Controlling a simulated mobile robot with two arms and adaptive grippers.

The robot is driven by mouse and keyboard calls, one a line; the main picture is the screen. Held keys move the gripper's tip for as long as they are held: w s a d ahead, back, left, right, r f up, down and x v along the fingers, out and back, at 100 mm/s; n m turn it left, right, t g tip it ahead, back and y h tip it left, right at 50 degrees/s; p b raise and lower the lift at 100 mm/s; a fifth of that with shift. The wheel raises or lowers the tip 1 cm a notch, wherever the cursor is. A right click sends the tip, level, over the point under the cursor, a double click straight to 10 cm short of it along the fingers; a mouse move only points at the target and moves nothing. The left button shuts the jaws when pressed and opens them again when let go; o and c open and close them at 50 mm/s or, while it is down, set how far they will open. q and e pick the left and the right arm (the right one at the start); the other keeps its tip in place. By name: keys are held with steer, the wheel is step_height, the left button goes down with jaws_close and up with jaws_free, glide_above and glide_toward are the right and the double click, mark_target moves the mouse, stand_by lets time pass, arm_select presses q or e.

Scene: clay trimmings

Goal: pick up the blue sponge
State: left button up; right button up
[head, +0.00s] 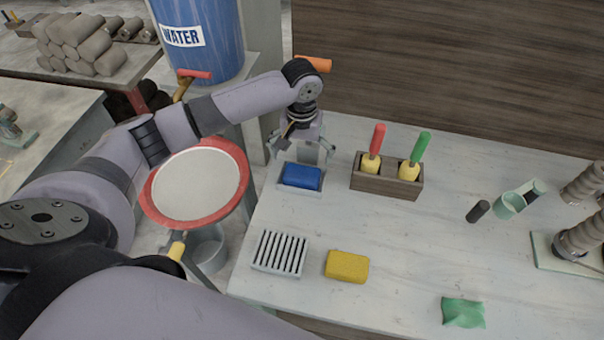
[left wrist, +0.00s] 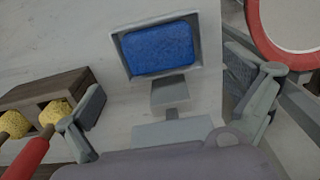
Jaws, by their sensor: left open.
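The blue sponge (head: 302,176) lies in a shallow grey tray (head: 283,186) near the left back of the pale table. In the left wrist view the sponge (left wrist: 160,48) sits inside the tray's raised rim (left wrist: 122,65), ahead of my fingers. My left gripper (head: 303,150) is above and just behind the sponge in the head view. Its two fingers are spread wide and hold nothing; they also show on either side in the left wrist view (left wrist: 165,95). The sponge appears apart from both fingers. My right gripper is not in view.
A wooden block (head: 386,184) with red- and green-handled tools stands right of the tray. A slotted rack (head: 280,252), a yellow sponge (head: 347,267) and a green cloth (head: 463,312) lie nearer. A red-rimmed disc (head: 200,184) is at left. The table's middle is clear.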

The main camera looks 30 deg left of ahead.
mark_target(302, 173)
arm_select(q)
steer(key=shift+f, duration=0.4)
step_height(302, 173, down, 4)
steer(key=shift+s+d+f+p, duration=0.1)
steer(key=shift+f+p, duration=0.15)
steer(key=shift+p, duration=0.65)
steer(key=shift+f, duration=0.25)
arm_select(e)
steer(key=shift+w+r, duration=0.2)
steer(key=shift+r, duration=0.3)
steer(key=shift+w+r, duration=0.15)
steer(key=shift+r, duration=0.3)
arm_select(q)
steer(key=shift+c, duration=0.4)
steer(key=c, duration=1)
steer(key=shift+r, duration=0.1)
